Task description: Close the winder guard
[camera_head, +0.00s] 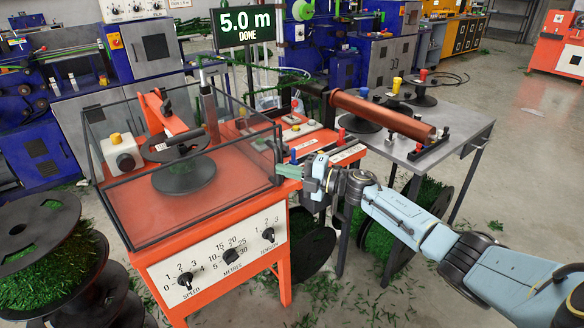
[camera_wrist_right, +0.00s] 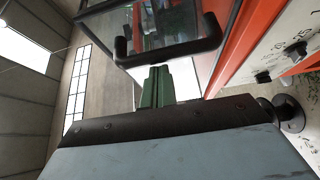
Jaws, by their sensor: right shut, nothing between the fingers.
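The winder guard (camera_head: 108,210) is a clear box with a dark frame on the orange winder (camera_head: 215,250). Its panels surround a black spool (camera_head: 185,178) and an orange arm (camera_head: 163,112). I cannot tell from here whether it is fully closed. My right gripper (camera_head: 287,172) is at the guard's right front corner, with its green fingers together and empty. In the right wrist view, the fingers (camera_wrist_right: 157,84) point at a black handle bar (camera_wrist_right: 168,52) on a clear panel. The bar looks just beyond the fingertips; contact is unclear. My left gripper is out of view.
A grey table (camera_head: 455,133) with a copper-coloured roll (camera_head: 382,115) stands right of the winder. A display (camera_head: 246,25) reads 5.0 m DONE. Spools with green material (camera_head: 48,255) stand at the left front. Open floor lies at the right.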

